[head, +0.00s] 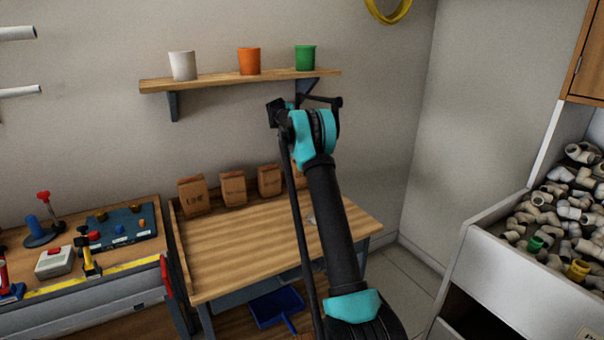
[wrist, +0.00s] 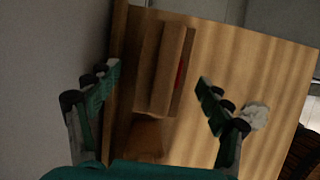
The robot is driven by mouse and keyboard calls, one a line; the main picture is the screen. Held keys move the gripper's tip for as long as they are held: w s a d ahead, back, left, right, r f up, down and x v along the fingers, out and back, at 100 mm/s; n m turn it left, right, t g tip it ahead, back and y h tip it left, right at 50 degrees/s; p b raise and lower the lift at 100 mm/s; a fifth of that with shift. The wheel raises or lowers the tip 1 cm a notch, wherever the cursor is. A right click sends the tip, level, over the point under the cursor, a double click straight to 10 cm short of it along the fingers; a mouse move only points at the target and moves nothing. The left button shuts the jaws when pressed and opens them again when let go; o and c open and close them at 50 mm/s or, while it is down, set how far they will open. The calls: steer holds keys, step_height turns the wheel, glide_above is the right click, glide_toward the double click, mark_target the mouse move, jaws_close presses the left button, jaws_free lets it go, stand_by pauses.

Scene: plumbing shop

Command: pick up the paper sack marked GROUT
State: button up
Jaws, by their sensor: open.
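Several brown paper sacks stand in a row at the back of the wooden bench. The left sack (head: 194,196) has dark lettering that I cannot read surely. The middle sack (head: 233,188) and the right sack (head: 269,181) have print too small to read, so I cannot tell which is marked GROUT. Another brown shape shows partly behind my arm. In the wrist view my gripper (wrist: 158,76) is open, its fingers on either side of and apart from a brown sack (wrist: 160,65) with a red patch on its side. A second brown sack (wrist: 145,138) is below it.
The wooden bench (head: 235,250) has a clear front. A shelf (head: 215,82) with white, orange and green cups hangs above the sacks. A small whitish lump (wrist: 255,116) lies right of the fingers. A pipe-fitting bin (head: 490,260) stands at right.

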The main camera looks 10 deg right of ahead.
steer(key=shift+x, duration=3.45)
steer(key=shift+s+d+r, duration=0.1)
steer(key=shift+d, duration=0.05)
jaws_close()
